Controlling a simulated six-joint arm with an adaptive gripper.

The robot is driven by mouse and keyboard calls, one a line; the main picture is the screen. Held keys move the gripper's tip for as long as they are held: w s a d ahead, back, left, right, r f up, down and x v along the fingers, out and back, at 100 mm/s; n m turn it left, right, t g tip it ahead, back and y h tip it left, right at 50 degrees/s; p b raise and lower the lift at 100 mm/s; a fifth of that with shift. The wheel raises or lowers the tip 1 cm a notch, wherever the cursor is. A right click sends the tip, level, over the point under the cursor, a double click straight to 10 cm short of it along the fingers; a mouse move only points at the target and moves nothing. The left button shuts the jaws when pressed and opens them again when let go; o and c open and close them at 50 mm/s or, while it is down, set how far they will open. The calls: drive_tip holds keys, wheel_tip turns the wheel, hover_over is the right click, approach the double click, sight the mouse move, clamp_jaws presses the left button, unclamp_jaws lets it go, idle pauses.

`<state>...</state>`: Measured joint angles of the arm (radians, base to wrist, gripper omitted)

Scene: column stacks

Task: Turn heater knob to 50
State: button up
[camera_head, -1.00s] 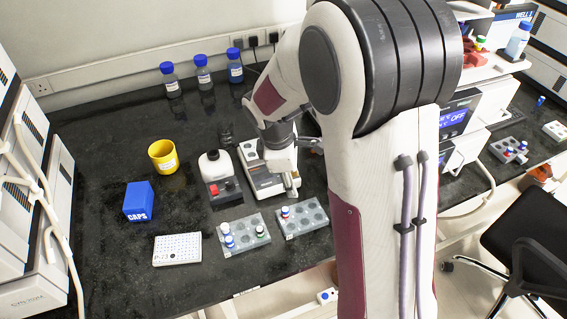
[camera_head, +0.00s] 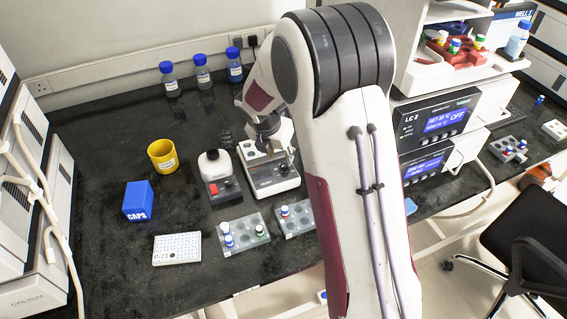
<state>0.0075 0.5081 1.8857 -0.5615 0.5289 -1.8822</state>
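A white and grey bench device (camera_head: 272,184), which looks like the heater, stands on the black bench near the middle, with round wells on its top. Its front face is small in the picture, and I cannot make out the knob or its setting. My gripper (camera_head: 279,146) is over the rear right part of this device, pointing down. Its fingers are small and partly hidden, so I cannot tell whether they are open or touching the device. My forearm covers the area just right of it.
A smaller device with a red switch (camera_head: 220,188) stands close on the left. Tube racks (camera_head: 243,232) (camera_head: 296,218) lie in front. A yellow cup (camera_head: 163,157), blue caps box (camera_head: 138,202) and white plate (camera_head: 177,248) are farther left. Blue-capped bottles (camera_head: 203,74) line the back.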

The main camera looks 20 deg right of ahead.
sight(284, 165)
drive_tip(key=shift+f, duration=0.15)
idle(0.4)
drive_tip(key=shift+x, duration=3.75)
clamp_jaws()
